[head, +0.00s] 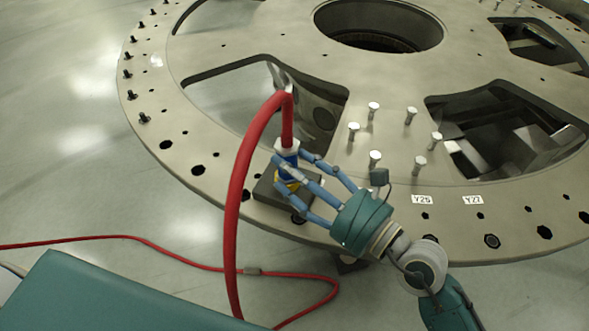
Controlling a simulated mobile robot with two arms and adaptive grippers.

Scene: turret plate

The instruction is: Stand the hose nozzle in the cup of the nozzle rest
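The hose nozzle (287,146) is white at its top and blue below. It stands about upright at the end of the red hose (239,173), which arches over and down into it. The nozzle rest (268,192) is a dark block on the near edge of the turret plate. The nozzle is directly over the rest, with some yellow at its lower end. Fingers hide whether its tip is inside the cup. My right gripper (290,165) reaches in from the right, with its blue fingers closed around the nozzle. My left gripper is not in view.
The large round turret plate (385,195) has wide cut-outs and a central hole. Several pale bolts (410,115) stand up right of the nozzle. Black studs (128,73) line the left rim. The red hose trails across the floor (130,200) at the left.

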